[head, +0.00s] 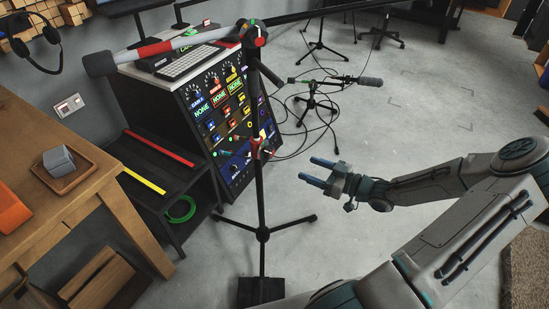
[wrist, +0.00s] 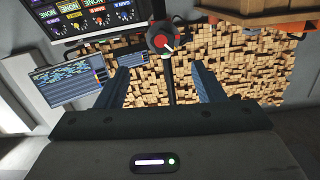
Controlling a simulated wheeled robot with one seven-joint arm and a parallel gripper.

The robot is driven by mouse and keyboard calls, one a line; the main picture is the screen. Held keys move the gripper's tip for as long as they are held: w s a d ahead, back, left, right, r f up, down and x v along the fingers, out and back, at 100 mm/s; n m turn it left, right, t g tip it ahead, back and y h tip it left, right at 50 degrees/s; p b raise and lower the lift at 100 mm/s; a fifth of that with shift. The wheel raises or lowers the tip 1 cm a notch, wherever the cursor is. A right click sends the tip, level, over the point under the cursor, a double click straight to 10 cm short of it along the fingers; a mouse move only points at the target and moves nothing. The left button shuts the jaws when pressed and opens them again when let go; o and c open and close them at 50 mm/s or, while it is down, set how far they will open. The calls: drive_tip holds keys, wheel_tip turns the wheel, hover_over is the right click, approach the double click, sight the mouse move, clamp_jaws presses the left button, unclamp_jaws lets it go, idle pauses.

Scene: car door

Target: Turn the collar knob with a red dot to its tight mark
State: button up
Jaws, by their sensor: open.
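A black microphone stand (head: 261,195) stands upright in the middle of the head view. Its collar, with a red-marked knob (head: 266,148), sits partway up the pole. In the wrist view a round dark knob with a red face (wrist: 161,40) and a white pointer slanting to the lower right shows on the dark pole. I cannot make out a tight mark. My gripper (head: 308,168) is open and empty, right of the pole and apart from it, with its blue fingers pointing at it. In the wrist view the knob lies beyond and between the fingertips (wrist: 163,72).
The stand's boom (head: 165,48) carries another jointed knob higher up. A colourful control panel (head: 225,125) stands behind the stand. A second microphone stand (head: 318,90) with cables is farther back. A wooden table (head: 75,195) is at left. Floor right of the pole is open.

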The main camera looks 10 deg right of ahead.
sight(272, 152)
drive_tip(key=x, duration=0.4)
drive_tip(key=b+x, duration=0.1)
drive_tip(key=x, duration=0.4)
drive_tip(key=r+x, duration=0.1)
drive_tip(key=x, duration=0.3)
drive_tip(key=shift+a+b, duration=0.25)
drive_tip(key=shift+b, duration=0.05)
drive_tip(key=shift+c, duration=0.2)
drive_tip(key=c, duration=0.9)
